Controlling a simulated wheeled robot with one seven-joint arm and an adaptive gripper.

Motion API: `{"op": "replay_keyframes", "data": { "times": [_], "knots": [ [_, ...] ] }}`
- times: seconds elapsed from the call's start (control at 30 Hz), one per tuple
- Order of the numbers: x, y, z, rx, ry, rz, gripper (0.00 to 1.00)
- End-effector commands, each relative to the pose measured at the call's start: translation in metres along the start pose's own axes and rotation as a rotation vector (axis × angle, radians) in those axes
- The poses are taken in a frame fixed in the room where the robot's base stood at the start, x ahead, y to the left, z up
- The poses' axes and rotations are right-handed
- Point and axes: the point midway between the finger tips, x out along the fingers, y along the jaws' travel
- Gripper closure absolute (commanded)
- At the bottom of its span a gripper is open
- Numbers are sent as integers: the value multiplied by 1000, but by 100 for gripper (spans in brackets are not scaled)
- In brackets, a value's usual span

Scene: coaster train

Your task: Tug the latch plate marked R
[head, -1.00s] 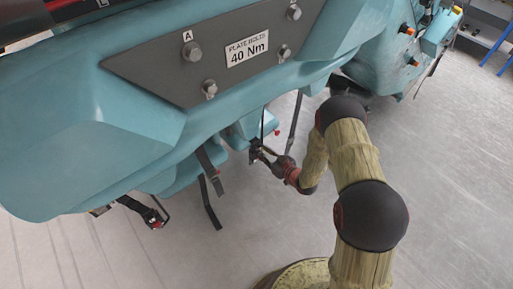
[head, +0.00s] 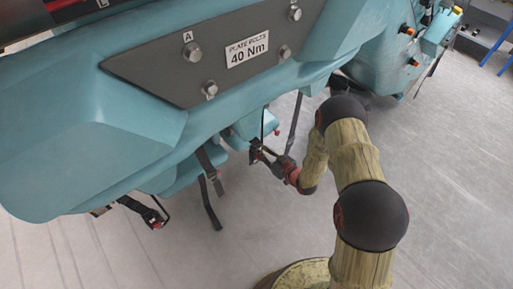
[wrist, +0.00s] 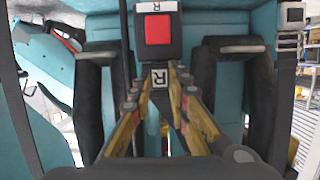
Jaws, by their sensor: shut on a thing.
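The latch plate marked R (wrist: 160,77) shows a small black-on-white R tag in the wrist view. It lies between the fingertips of my gripper (wrist: 160,88), which is shut on it. Just above it hangs a dark buckle with a red button (wrist: 157,30) and a white R label. Whether the plate's tongue is inside the buckle is hidden. In the head view my gripper (head: 263,153) is beneath the teal car body, among hanging straps; the plate is too small to make out there.
Dark padded restraints (wrist: 90,95) stand on both sides of the fingers in the wrist view. The teal car body (head: 110,130) overhangs on the left in the head view, with dark straps (head: 209,170) below. Grey floor (head: 440,190) is clear at right.

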Motion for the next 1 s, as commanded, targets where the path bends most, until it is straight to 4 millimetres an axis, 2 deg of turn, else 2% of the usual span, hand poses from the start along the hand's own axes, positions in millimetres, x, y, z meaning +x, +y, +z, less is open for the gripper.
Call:
{"op": "replay_keyframes", "data": {
  "times": [0.17, 0.2, 0.53, 0.87, 1.0],
  "knots": [
    [0, 1, -2, -1, 5, 0, 100],
    [0, 1, -2, -1, 5, 0, 81],
    [0, 0, -2, -1, 3, 0, 62],
    [-1, 0, -1, 0, 2, 0, 61],
    [-13, 1, -1, 0, 1, 2, 61]
  ]
}}
